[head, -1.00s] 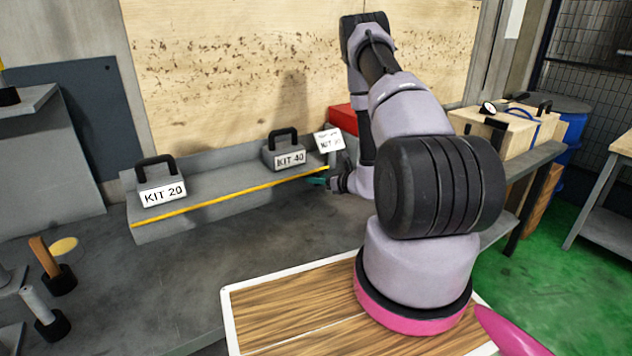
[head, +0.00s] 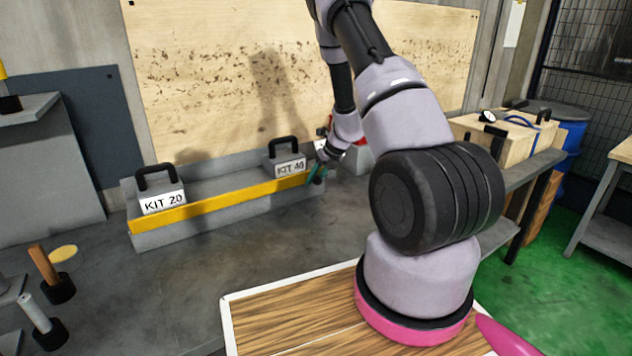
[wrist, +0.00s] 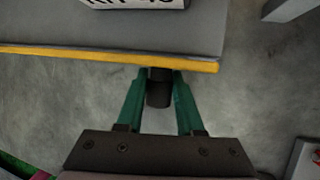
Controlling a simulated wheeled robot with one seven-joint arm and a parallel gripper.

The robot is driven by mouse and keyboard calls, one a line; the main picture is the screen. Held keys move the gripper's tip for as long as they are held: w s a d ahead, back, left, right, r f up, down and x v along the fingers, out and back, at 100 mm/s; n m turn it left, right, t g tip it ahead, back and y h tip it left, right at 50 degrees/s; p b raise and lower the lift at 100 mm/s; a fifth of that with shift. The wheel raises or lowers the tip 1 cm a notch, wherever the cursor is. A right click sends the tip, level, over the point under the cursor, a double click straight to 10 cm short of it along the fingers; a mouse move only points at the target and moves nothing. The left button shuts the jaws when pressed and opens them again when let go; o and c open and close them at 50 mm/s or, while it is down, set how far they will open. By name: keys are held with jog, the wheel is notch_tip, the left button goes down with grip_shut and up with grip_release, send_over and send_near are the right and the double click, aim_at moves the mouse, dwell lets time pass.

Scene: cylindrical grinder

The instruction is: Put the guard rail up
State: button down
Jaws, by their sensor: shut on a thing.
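The guard rail (head: 215,202) is a yellow bar along the front edge of the grey ledge that holds the kits. In the head view its broad yellow face shows, standing above the ledge front. In the wrist view the rail (wrist: 100,56) shows as a yellow strip. My gripper (head: 317,174) is at the rail's right end. In the wrist view its green fingers (wrist: 158,88) are closed about a dark knob (wrist: 159,92) just below the rail's end. My arm hides part of the area behind.
KIT 20 (head: 160,190) and KIT 40 (head: 287,160) stand on the grey ledge (head: 180,237) behind the rail. A plywood panel (head: 220,90) rises behind. Wooden boxes (head: 500,140) stand on a bench at right.

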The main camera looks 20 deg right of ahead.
jog(key=shift+w+r+g, duration=0.2)
jog(key=shift+g, duration=0.4)
jog(key=c, duration=0.5)
grip_release()
jog(key=shift+c, duration=0.2)
jog(key=v, duration=1)
jog(key=shift+r, duration=0.45)
jog(key=shift+w, duration=0.1)
